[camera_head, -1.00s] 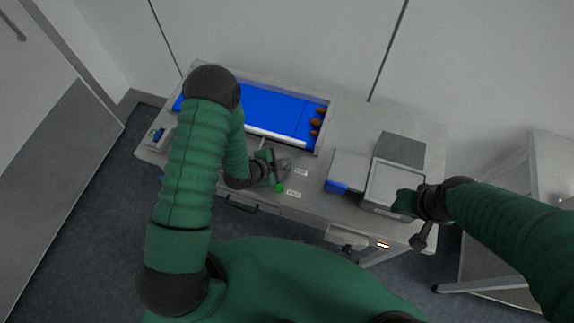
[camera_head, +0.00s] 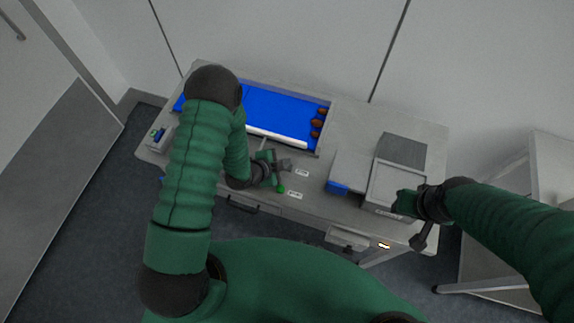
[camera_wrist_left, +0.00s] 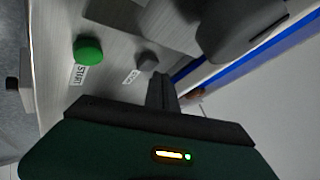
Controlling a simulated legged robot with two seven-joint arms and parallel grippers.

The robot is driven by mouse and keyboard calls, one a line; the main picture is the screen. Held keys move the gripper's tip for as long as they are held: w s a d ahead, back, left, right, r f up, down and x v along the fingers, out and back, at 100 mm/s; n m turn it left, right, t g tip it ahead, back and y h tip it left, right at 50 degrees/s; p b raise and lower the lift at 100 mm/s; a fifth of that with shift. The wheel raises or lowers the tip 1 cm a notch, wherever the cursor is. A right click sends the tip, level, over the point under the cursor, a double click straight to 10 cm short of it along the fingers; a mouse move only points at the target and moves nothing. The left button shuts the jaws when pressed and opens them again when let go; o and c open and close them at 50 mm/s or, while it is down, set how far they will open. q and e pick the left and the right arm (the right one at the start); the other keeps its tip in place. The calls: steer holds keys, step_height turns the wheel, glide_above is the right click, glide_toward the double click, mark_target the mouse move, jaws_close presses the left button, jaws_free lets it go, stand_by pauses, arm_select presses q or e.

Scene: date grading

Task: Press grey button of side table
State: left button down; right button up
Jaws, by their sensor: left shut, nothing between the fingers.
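The grey button (camera_wrist_left: 147,61) is a small dark grey knob beside a white label in the left wrist view. My left gripper (camera_head: 281,166) is shut and empty over the side table (camera_head: 320,215). Its fingers (camera_wrist_left: 162,88) point close to the grey button; I cannot tell whether they touch. My right gripper (camera_head: 407,203) is at the grey box, its fingers unclear.
A blue belt (camera_head: 280,110) with several brown dates (camera_head: 317,123) at its right end lies behind the left gripper. A grey box (camera_head: 385,185) with a blue-fronted tray (camera_head: 338,187) stands on the right. A wall rises behind the table.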

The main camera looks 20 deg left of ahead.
arm_select(q)
steer(key=shift+d, duration=0.6)
steer(key=shift+a+f+b, duration=0.4)
steer(key=shift+a+b, duration=0.05)
steer(key=shift+a, duration=0.25)
arm_select(e)
steer(key=shift+d+f, duration=0.2)
steer(key=shift+f, duration=0.25)
arm_select(q)
steer(key=shift+d, duration=0.2)
arm_select(e)
steer(key=shift+d, duration=0.2)
arm_select(q)
steer(key=shift+d, duration=0.1)
steer(key=shift+f, duration=0.1)
arm_select(e)
steer(key=shift+d+f, duration=0.15)
steer(key=shift+f, duration=0.05)
